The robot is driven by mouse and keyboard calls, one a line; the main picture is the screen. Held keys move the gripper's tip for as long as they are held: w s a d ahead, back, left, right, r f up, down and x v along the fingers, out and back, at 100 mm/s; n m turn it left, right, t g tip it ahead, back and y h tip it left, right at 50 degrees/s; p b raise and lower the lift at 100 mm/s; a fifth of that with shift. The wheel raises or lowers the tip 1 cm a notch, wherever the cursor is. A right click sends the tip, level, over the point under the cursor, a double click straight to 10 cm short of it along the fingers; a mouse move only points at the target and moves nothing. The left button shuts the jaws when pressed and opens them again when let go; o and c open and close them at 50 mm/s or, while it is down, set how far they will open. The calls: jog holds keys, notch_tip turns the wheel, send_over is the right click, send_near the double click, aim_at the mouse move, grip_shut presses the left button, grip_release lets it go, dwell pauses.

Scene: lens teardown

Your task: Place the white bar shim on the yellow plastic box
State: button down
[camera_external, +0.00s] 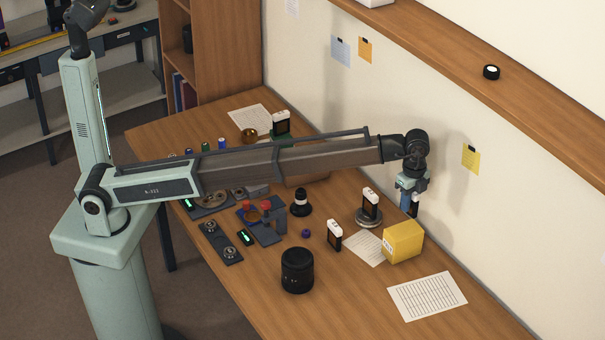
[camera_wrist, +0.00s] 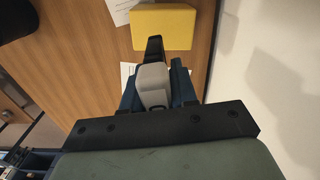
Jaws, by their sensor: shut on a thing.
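The yellow plastic box (camera_external: 403,243) stands on the table near its right edge. It also shows at the top of the wrist view (camera_wrist: 163,27). My gripper (camera_external: 409,207) is above and behind the box, apart from it, near the wall. In the wrist view my gripper (camera_wrist: 154,72) is shut on a pale, whitish block, taken as the white bar shim (camera_wrist: 152,78), held between the dark fingers. In the external view the shim cannot be made out clearly. The visible top of the box is bare.
A white-and-black device (camera_external: 370,204) on a round metal disc stands left of the gripper; another (camera_external: 334,235) stands further left. Paper sheets (camera_external: 427,296) lie beside the box. A black lens barrel (camera_external: 297,270) stands near the front edge. The wall is close on the right.

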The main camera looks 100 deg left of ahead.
jog(key=shift+a+r, duration=0.35)
jog(key=shift+r, duration=0.25)
jog(key=shift+a+r, duration=0.35)
jog(key=shift+r, duration=0.25)
jog(key=shift+s+f+m, duration=0.3)
jog(key=shift+m, duration=0.2)
send_over(405, 230)
jog(key=shift+d+f, duration=0.1)
jog(key=shift+f, duration=4.65)
jog(key=shift+f, duration=0.2)
jog(key=c, duration=0.9)
grip_release()
notch_tip(405, 230, up, 12)
jog(key=shift+r, duration=0.2)
